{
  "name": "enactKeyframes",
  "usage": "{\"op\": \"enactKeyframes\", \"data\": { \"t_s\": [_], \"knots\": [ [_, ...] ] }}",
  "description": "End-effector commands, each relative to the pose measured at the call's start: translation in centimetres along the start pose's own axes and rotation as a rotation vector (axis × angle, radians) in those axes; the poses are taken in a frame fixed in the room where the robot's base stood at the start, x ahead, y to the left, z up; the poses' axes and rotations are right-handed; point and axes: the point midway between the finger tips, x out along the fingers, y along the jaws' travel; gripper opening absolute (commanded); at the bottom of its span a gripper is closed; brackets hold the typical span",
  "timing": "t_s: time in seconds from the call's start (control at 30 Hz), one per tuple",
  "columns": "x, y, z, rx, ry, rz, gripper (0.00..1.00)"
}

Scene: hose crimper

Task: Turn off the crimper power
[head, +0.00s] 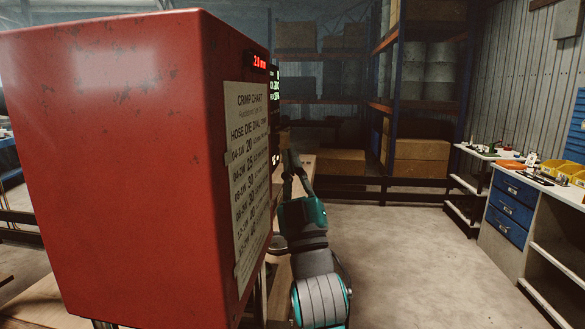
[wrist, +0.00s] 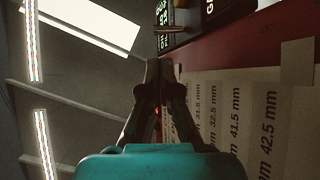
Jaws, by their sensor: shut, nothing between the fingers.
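The crimper (head: 120,150) is a large red cabinet filling the left of the head view. A red-lit readout (head: 259,62) of about 2.0 mm and a dark panel with pale green digits (head: 275,86) show on its edge, seen very obliquely. My gripper (head: 290,156) is beside the crimper's right face, past the chart, with its fingers pointing up. In the wrist view my gripper (wrist: 160,64) is shut and empty, its tips near a small display (wrist: 164,14) at the top. Whether the tips touch anything is unclear. I cannot make out a power switch.
A crimp chart (head: 252,175) covers part of the crimper's right face and shows close in the wrist view (wrist: 245,120). Shelving with boxes (head: 420,150) stands behind. A workbench with blue drawers (head: 513,200) is at right. The floor (head: 400,240) between is clear.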

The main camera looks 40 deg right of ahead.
Motion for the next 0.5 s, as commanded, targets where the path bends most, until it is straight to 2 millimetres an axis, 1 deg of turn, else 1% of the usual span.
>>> {"op": "enactKeyframes", "data": {
  "t_s": [0.03, 0.3, 0.5],
  "knots": [
    [0.8, 0.1, -0.1, 0.0, 0.002, 0.003, 0.0],
    [4.6, 0.1, -0.1, 0.0, 0.001, 0.002, 0.0],
    [6.4, 0.0, -0.1, 0.001, 0.001, 0.002, 0.0]
  ]
}}
